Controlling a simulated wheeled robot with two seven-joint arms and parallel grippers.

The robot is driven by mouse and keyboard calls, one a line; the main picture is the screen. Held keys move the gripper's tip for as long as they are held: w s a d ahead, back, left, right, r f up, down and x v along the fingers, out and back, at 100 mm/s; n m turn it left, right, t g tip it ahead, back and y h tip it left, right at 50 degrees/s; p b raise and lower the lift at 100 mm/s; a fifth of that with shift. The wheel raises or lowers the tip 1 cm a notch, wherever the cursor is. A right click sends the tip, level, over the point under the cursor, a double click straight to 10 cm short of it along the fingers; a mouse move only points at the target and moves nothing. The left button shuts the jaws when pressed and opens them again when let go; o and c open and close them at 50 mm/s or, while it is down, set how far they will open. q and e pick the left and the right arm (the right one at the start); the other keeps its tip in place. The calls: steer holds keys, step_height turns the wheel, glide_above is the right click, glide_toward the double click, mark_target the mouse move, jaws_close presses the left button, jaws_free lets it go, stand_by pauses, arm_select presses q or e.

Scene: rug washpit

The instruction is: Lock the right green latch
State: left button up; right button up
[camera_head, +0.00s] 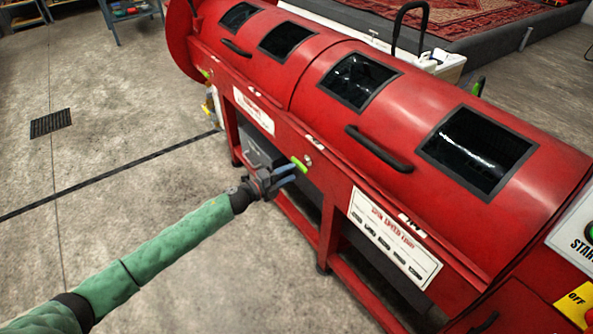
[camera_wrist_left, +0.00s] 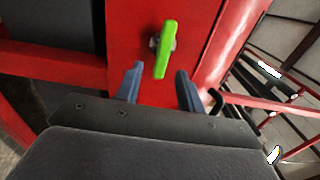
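A small green latch (camera_head: 299,164) sits on the front of the red machine, below its right drum section. In the left wrist view the same latch (camera_wrist_left: 165,50) stands nearly upright, tilted slightly, on a round metal pivot on a red panel. My left gripper (camera_head: 289,173) is open with blue-grey fingers, right at the latch. In the wrist view the fingers are on either side of the latch's lower end, with visible gaps. Another green latch (camera_head: 204,73) shows farther left on the machine. My right gripper is out of view.
The red machine (camera_head: 455,228) with dark windows fills the right side. A black handle (camera_head: 378,149) sticks out above the latch, and a white label panel (camera_head: 394,236) is right of it.

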arm_select(q)
steer(key=shift+v, duration=1.05)
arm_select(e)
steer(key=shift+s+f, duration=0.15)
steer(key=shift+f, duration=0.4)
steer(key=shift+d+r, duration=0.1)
